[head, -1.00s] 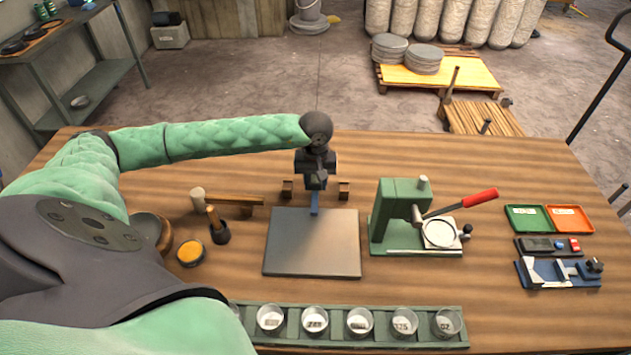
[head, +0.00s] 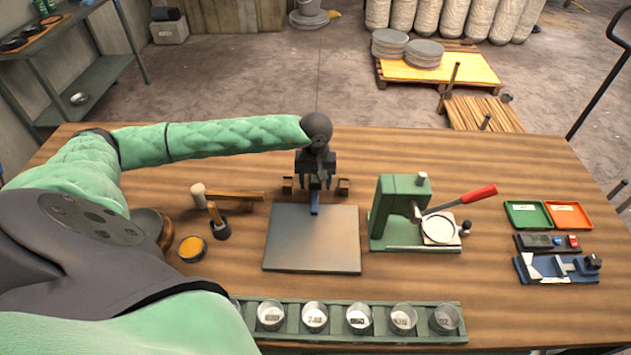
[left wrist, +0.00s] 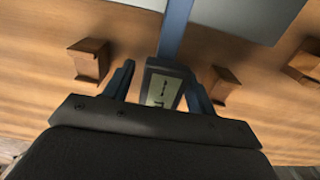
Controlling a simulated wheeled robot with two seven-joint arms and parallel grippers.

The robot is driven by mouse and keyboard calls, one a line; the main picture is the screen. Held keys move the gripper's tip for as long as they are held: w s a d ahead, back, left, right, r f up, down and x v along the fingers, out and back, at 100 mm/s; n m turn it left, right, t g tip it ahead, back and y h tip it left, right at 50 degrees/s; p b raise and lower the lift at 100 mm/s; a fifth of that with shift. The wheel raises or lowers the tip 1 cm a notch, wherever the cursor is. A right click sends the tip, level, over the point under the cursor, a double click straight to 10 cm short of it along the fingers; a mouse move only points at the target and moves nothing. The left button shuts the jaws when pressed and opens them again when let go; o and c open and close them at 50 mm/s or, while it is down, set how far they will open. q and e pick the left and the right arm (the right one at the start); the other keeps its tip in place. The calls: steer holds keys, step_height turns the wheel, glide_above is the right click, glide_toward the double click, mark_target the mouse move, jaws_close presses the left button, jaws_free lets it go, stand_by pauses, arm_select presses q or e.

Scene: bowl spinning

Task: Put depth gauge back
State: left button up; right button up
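The depth gauge shows as a blue bar (head: 315,209) at the far edge of the grey plate (head: 311,250); its body is mostly hidden under my left gripper (head: 315,183). In the left wrist view, the gauge's dark body with a display (left wrist: 162,90) lies between the two fingers of my left gripper (left wrist: 160,88). A gap shows beside the left finger; the right finger is close to the body. The gripper is open around it. Small wooden blocks (head: 287,186) (head: 343,188) stand on either side. My right gripper is not in view.
A green press with a red lever (head: 402,215) stands right of the plate. A green rack of cups (head: 336,318) runs along the front. Coloured trays and a blue tool (head: 556,267) lie right.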

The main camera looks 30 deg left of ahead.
mark_target(315, 176)
arm_select(q)
steer(key=shift+r, duration=0.1)
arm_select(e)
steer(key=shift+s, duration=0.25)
arm_select(q)
steer(key=shift+r, duration=0.45)
steer(key=shift+w+r+b, duration=0.1)
steer(key=shift+r+b, duration=0.45)
steer(key=shift+r, duration=0.05)
step_height(315, 176, up, 9)
steer(key=b, duration=0.4)
steer(key=shift+r, duration=0.5)
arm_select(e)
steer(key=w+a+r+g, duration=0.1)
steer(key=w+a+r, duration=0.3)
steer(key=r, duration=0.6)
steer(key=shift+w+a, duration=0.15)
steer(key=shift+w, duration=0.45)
arm_select(q)
steer(key=shift+f, duration=0.1)
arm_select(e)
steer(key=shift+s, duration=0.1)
